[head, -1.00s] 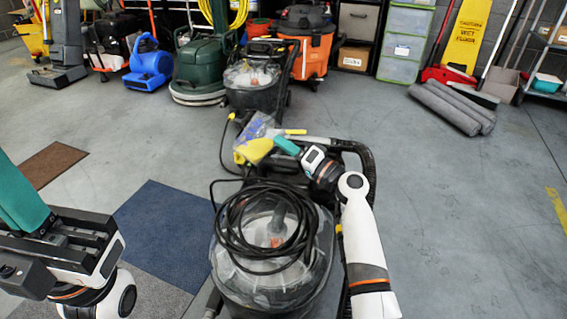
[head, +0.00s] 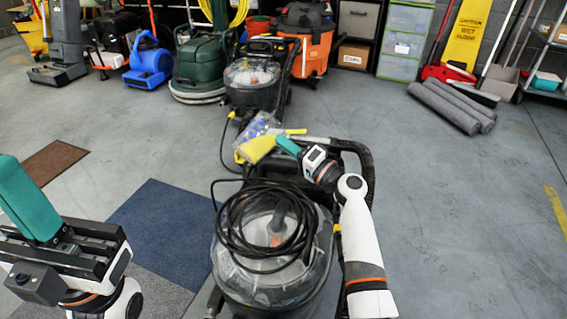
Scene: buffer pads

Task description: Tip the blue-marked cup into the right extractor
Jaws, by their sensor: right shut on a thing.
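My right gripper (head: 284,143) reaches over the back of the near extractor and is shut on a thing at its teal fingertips. A clear, blue-tinted item (head: 259,126), possibly the blue-marked cup, and a yellow piece (head: 256,148) show at the tips. They overlap, so I cannot tell exactly which is gripped, nor any contents. The near extractor (head: 240,285) has a clear domed lid with a black cord coiled on it. My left gripper (head: 28,198) is at the lower left, away from the extractor. One teal finger shows clearly, so its opening is unclear.
A similar black machine (head: 250,98) stands behind, beside a green floor machine (head: 200,70) and an orange vacuum (head: 308,45). A blue mat (head: 165,225) lies at left. Grey rolls (head: 450,108) lie at the right. The floor right of my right arm is clear.

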